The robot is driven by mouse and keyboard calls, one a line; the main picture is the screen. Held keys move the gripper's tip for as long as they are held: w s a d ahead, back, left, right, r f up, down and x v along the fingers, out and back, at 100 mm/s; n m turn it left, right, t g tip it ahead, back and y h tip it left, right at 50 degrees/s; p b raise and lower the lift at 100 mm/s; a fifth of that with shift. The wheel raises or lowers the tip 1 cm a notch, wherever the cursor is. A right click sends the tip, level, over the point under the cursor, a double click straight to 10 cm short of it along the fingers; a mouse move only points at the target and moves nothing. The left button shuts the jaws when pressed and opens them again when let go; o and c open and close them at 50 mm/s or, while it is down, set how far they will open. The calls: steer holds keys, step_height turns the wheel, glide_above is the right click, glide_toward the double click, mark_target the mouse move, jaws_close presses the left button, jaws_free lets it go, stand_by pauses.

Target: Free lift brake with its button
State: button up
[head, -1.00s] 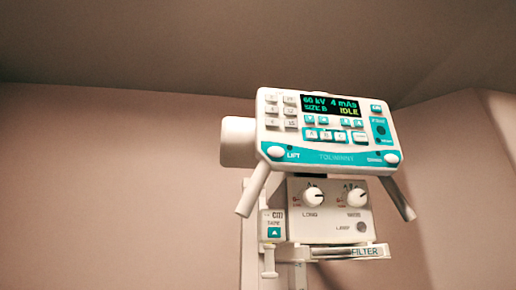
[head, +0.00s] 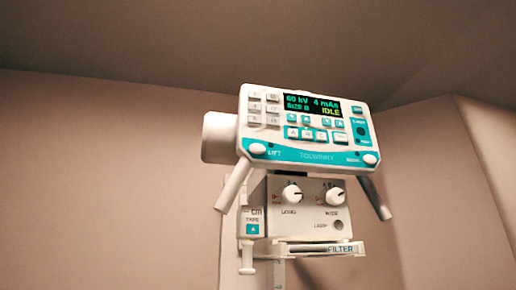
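The X-ray head's control panel (head: 305,157) is in the middle of the head view, high up and tilted. Its screen (head: 312,106) reads 60 kV, 4 mAs, SIZE B and IDLE. A round white button (head: 257,149) labelled LIFT sits at the panel's lower left corner, with a small dark lamp beside it. A similar white button (head: 370,160) sits at the lower right corner; its label is too blurred to read surely. My gripper is not in view.
Two handles slant down from the panel, one left (head: 233,187) and one right (head: 374,199). Below is a box with two white knobs (head: 292,194) and a FILTER slot (head: 318,249). A column stands under it. The wall to the left is bare.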

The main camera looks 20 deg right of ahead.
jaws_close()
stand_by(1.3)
